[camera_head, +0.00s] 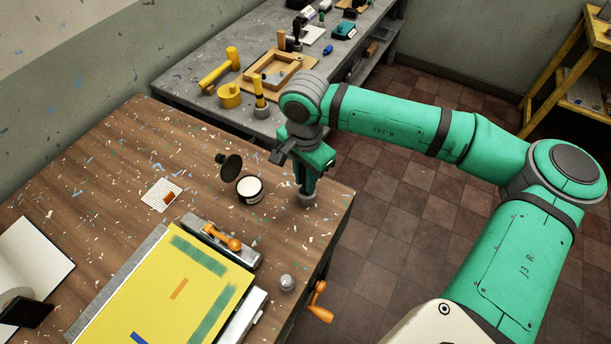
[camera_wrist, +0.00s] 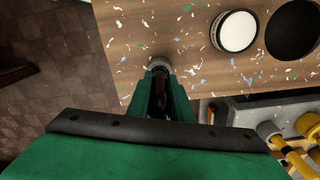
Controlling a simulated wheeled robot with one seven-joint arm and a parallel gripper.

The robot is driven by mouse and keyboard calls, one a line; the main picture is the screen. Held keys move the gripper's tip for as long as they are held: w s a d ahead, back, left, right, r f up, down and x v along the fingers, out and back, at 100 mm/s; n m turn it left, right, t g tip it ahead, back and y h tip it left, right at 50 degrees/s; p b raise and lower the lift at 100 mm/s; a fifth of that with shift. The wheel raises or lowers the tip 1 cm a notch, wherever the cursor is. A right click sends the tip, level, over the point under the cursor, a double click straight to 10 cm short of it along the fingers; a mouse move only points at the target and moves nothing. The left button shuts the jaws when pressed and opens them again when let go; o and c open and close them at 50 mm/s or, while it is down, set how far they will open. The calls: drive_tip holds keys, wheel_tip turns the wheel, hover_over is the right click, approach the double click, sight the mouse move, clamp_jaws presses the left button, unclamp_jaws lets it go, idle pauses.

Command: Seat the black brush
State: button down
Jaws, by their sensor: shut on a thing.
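My gripper (camera_head: 308,180) points down over the right corner of the wooden table. It is shut on the black brush (camera_wrist: 160,104), a dark shape between the green fingers in the wrist view. A small grey round holder (camera_head: 307,199) stands on the table right under the fingertips. It also shows in the wrist view (camera_wrist: 157,62), just past the fingertips and in line with the brush. The fingers hide most of the brush. I cannot tell whether its lower end is inside the holder or just above it.
A grey bench (camera_head: 185,100) with yellow tools is behind.

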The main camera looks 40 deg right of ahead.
drive_tip(key=shift+f, duration=0.4)
drive_tip(key=c, duration=1.5)
unclamp_jaws()
wheel_tip(320, 180, up, 11)
drive_tip(key=shift+f, duration=0.1)
